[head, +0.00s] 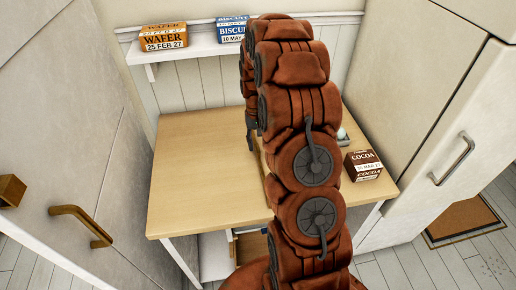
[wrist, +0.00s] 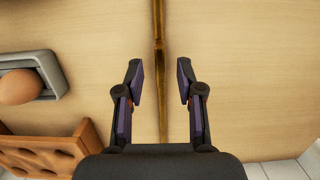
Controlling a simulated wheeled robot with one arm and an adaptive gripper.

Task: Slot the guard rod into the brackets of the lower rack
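The guard rod, seen as a thin brass-coloured bar (wrist: 159,50), runs lengthwise over the light wooden table in the wrist view. My gripper (wrist: 158,75) is open, with one dark finger on each side of the rod and a clear gap to each. The rod touches neither finger. I cannot tell how high the fingers are above it. In the head view my arm hides most of the gripper and the rod. I cannot make out the lower rack's brackets in either view.
The table (head: 195,165) is clear on its left. A cocoa box (head: 363,165) stands at its right. A grey tray (wrist: 56,72) holds a brown egg (wrist: 20,87), beside a wooden holder with holes (wrist: 45,150). Wafer (head: 164,37) and biscuit (head: 231,29) boxes stand on the wall shelf (head: 190,50).

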